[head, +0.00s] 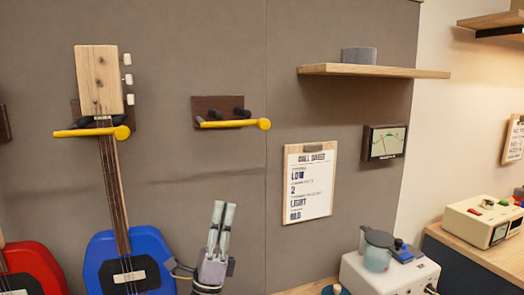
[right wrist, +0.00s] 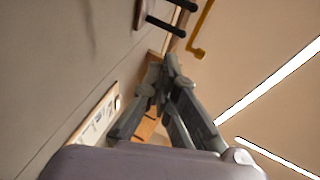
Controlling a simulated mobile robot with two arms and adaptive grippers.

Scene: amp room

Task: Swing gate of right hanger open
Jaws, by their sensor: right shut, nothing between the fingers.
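The right hanger (head: 210,106) is a dark wood plate on the grey wall with two black prongs and no guitar on it. Its yellow gate (head: 232,124) lies across the front of the prongs, with a round knob at its right end. In the right wrist view, the gate (right wrist: 201,32) and black prongs (right wrist: 166,25) show at the top. My right gripper (head: 225,204) points up, below the hanger and apart from it. Its fingers are together and empty; they also show in the right wrist view (right wrist: 161,62). My left gripper is out of view.
A blue guitar (head: 98,262) hangs on the left hanger, whose yellow gate (head: 90,132) crosses its neck. A clipboard (head: 309,182), a meter (head: 385,142) and a wooden shelf (head: 375,71) are on the wall to the right. The wall around the right hanger is clear.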

